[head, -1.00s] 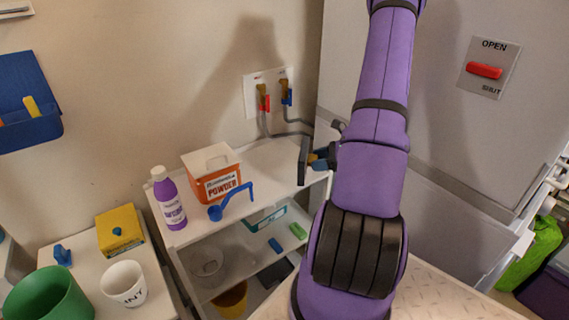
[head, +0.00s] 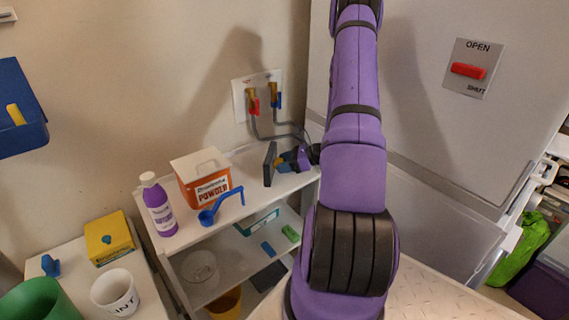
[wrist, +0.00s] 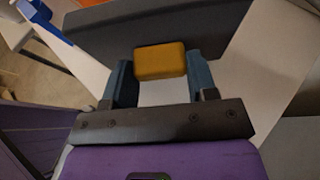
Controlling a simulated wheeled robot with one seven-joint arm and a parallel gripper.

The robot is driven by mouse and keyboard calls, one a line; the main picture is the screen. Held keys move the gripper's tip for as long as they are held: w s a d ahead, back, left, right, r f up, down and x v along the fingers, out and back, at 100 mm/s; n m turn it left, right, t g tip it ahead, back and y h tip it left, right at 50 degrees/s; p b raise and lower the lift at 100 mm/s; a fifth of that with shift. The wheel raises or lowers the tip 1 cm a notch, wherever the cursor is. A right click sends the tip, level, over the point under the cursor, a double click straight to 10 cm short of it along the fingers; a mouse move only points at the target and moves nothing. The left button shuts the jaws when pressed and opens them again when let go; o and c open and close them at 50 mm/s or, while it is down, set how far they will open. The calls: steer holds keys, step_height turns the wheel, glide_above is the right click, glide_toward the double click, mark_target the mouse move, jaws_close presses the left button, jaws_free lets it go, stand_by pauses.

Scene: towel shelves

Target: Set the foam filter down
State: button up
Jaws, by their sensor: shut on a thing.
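The foam filter is a thin dark grey slab (head: 270,164) with a yellow grip block. It is upright over the right part of the white shelf unit's top (head: 250,168), right of the powder box. Its lower edge is at or just above that surface; I cannot tell if it touches. My gripper (head: 292,163) is shut on the yellow block (wrist: 160,62), one blue-grey finger on each side. In the wrist view the dark slab (wrist: 215,30) spans the far side of the fingers.
An orange powder box (head: 203,180), a blue scoop (head: 220,205) and a purple bottle (head: 158,206) stand left of the filter. Taps with hoses (head: 260,98) are on the wall behind. A grey cabinet (head: 425,100) is at right. Shelf top between box and filter is narrow but clear.

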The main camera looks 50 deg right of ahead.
steer(key=shift+f, duration=0.15)
steer(key=o, duration=0.9)
